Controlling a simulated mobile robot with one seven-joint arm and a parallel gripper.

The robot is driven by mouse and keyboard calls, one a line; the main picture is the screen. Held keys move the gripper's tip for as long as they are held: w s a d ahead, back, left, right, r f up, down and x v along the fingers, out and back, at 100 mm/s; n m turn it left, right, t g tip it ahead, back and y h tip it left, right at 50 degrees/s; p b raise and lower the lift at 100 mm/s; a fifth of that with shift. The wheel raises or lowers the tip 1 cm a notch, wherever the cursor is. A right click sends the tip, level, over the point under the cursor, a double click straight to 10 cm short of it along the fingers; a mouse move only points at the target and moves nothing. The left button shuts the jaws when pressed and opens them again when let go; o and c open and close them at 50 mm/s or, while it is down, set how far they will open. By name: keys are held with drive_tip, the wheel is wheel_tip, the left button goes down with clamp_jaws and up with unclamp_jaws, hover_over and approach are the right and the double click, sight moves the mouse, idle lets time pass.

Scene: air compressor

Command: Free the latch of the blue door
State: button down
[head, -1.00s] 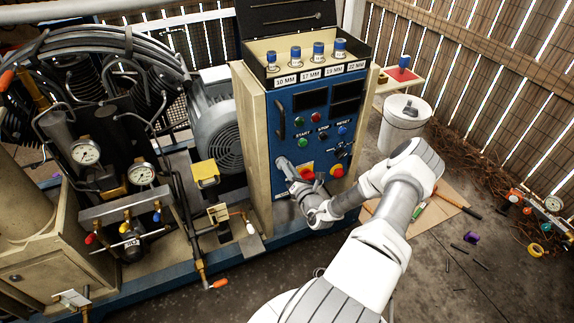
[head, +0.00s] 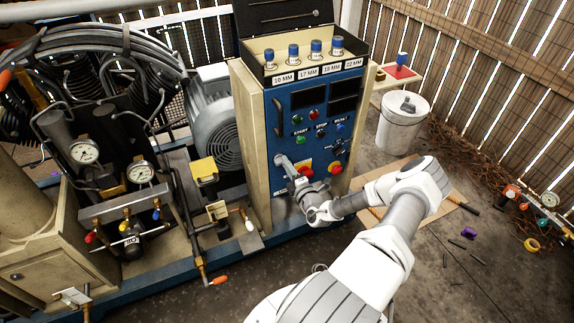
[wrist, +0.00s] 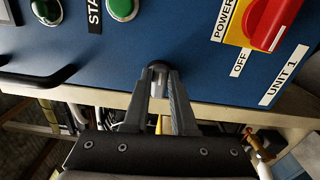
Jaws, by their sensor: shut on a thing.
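The blue door (head: 292,190) is the front panel of the control cabinet and looks closed. Its latch (wrist: 158,67) is a small dark round piece near the door's edge in the wrist view, between my fingertips. My gripper (wrist: 158,78) is shut on the latch, and the fingers hide part of it. In the head view my gripper (head: 281,160) is at the lower left of the door, where the latch is hidden behind it. A black door handle (head: 278,118) is above it; it also shows in the wrist view (wrist: 40,78).
A red and yellow power switch (wrist: 262,20) is close beside the gripper, with green buttons (wrist: 122,8) nearby. Labelled sockets (head: 294,54) stand on top of the cabinet. The compressor motor (head: 215,122) is to the left. A white bucket (head: 402,122) stands to the right.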

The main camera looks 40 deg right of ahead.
drive_tip(key=shift+a+m, duration=0.1)
drive_tip(key=shift+m, duration=0.3)
drive_tip(key=c, duration=0.7)
unclamp_jaws()
drive_tip(key=p+v, duration=0.1)
drive_tip(key=v, duration=1.6)
drive_tip(key=shift+s+f, duration=0.1)
drive_tip(key=shift+s, duration=0.1)
